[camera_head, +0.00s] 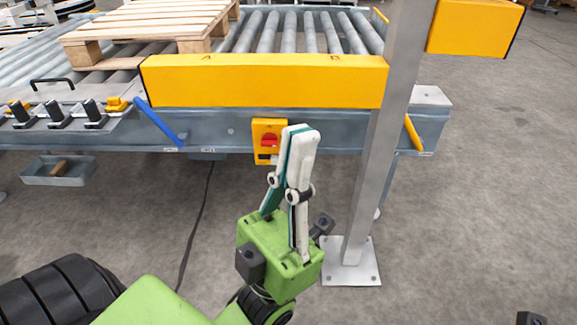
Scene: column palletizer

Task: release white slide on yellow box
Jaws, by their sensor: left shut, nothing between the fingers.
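A small yellow box (262,124) with a red knob (268,140) is fixed to the side of the grey conveyor frame.
A grey steel post (378,160) with a floor plate stands close to the right of my left gripper. A long yellow guard (270,82) runs above the box. A wooden pallet (150,25) lies on the roller conveyor. The floor at right is clear.

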